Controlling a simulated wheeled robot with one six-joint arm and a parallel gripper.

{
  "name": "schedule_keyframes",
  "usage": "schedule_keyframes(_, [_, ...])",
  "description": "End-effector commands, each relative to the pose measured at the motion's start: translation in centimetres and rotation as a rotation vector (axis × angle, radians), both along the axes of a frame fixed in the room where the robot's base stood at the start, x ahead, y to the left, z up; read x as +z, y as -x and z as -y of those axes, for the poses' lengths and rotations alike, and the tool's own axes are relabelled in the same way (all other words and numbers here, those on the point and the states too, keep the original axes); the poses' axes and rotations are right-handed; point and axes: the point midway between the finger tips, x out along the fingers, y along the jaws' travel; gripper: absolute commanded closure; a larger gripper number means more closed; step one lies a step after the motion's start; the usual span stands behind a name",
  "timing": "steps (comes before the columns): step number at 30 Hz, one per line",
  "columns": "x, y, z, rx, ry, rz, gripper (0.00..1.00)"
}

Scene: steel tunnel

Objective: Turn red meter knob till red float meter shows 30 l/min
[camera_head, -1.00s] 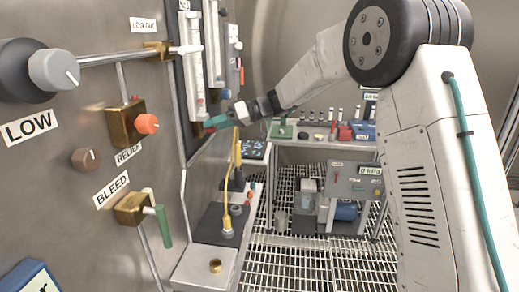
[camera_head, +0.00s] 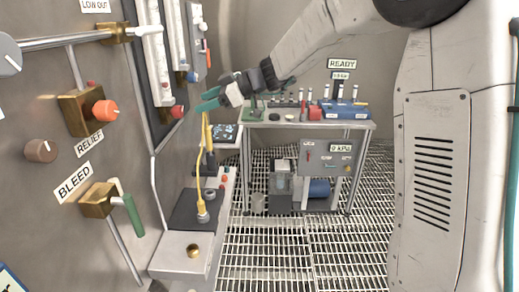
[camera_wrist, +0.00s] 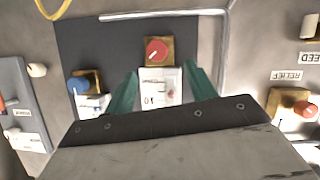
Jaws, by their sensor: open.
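The red meter knob (camera_head: 177,111) sits at the foot of a white float meter tube (camera_head: 155,55) on the left wall panel. In the wrist view the red knob (camera_wrist: 157,50) is round, on a brass block, with a pale pointer mark. My gripper (camera_head: 203,101) is to the right of the knob and apart from it in the head view. In the wrist view my gripper (camera_wrist: 162,68) has its green fingers spread on either side of the white meter scale (camera_wrist: 160,88), with the knob just beyond the tips. The float and its reading are too small to tell.
A blue knob (camera_wrist: 78,84) is beside the red one. A second meter tube (camera_head: 177,35), the orange relief knob (camera_head: 105,111) and green-handled bleed valve (camera_head: 133,215) share the wall. A yellow cable (camera_head: 205,165) rises below my gripper. A bench (camera_head: 300,124) stands behind.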

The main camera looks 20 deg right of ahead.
Motion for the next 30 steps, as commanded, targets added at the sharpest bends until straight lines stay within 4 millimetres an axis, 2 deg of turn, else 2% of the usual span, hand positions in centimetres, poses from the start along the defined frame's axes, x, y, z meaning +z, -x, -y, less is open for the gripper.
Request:
schedule_keyframes(3, [0.5,2.6,-0.3,0.005,0.014,-0.071,0.44])
schedule_keyframes(14, [0.9,9.8,0.1,-0.025,0.077,-0.298,0.44])
schedule_keyframes(30, [-0.1,20.3,2.2,-0.174,0.208,-0.611,0.44])
